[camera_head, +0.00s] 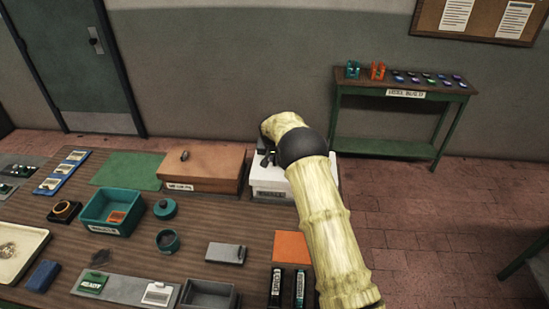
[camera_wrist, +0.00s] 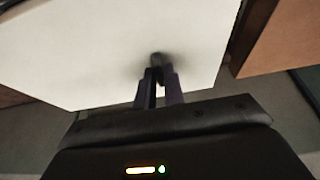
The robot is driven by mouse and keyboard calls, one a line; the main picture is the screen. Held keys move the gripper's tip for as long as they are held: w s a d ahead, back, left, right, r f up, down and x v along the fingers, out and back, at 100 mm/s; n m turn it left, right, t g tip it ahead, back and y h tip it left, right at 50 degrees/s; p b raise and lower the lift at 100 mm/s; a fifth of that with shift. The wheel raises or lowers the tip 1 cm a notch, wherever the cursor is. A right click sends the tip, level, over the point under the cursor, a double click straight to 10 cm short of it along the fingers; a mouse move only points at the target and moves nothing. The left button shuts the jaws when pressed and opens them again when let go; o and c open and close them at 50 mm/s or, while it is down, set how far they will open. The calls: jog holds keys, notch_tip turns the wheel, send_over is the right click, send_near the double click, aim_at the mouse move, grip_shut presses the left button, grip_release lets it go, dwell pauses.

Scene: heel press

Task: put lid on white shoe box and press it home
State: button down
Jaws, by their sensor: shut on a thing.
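My gripper (camera_wrist: 158,78) is shut on the small dark knob (camera_wrist: 157,59) of the lid. In the head view my gripper (camera_head: 266,157) is over the box, partly hidden by my arm. I cannot tell whether the lid is fully seated.
A brown box (camera_head: 208,165) with its own knob stands close to the left of the white box. An orange mat (camera_head: 291,246) and a grey block (camera_head: 226,252) lie in front. A teal bin (camera_head: 111,211) is further left. A green side table (camera_head: 400,91) stands behind, apart.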

jog(key=shift+f+b, duration=0.3)
jog(key=shift+f, duration=0.2)
jog(key=shift+s+f, duration=0.2)
jog(key=shift+f, duration=0.1)
dwell(1.4)
jog(key=c, duration=1.4)
grip_release()
jog(key=shift+w+d+r, duration=0.1)
jog(key=o, duration=0.5)
jog(key=shift+c, duration=0.2)
jog(key=shift+r, duration=0.1)
jog(key=shift+w+r+p, duration=0.1)
jog(key=shift+r+p, duration=1.45)
jog(key=shift+r, duration=1.95)
